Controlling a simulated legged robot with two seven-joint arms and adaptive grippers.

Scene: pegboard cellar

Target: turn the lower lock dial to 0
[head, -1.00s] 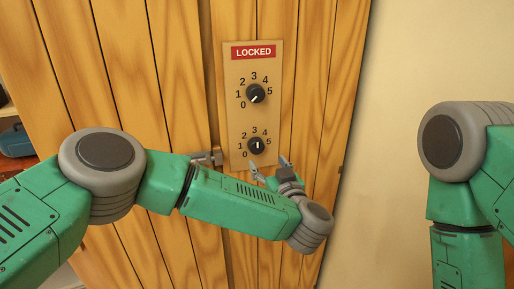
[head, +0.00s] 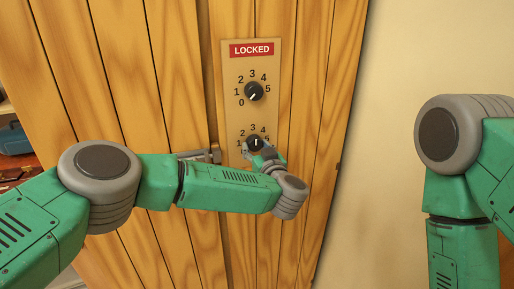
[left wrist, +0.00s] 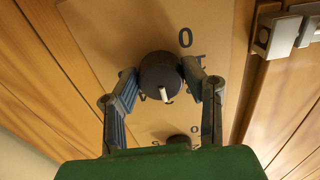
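The lower lock dial (head: 254,143) is a round black knob with a white pointer on a tan panel. Its pointer stands about upright, near the 3. My left gripper (head: 258,151) is at this dial and covers the lower right of its scale. In the left wrist view the dial (left wrist: 160,77) sits between the two fingertips of my left gripper (left wrist: 161,80), which press close against its opposite sides. The 0 mark shows beside it there. My right gripper is out of view.
The upper dial (head: 254,91) has its pointer toward 0, under a red LOCKED sign (head: 251,50). A metal latch (head: 198,155) lies left of the panel, behind my left arm. The plain wall (head: 390,170) right of the wooden door is clear.

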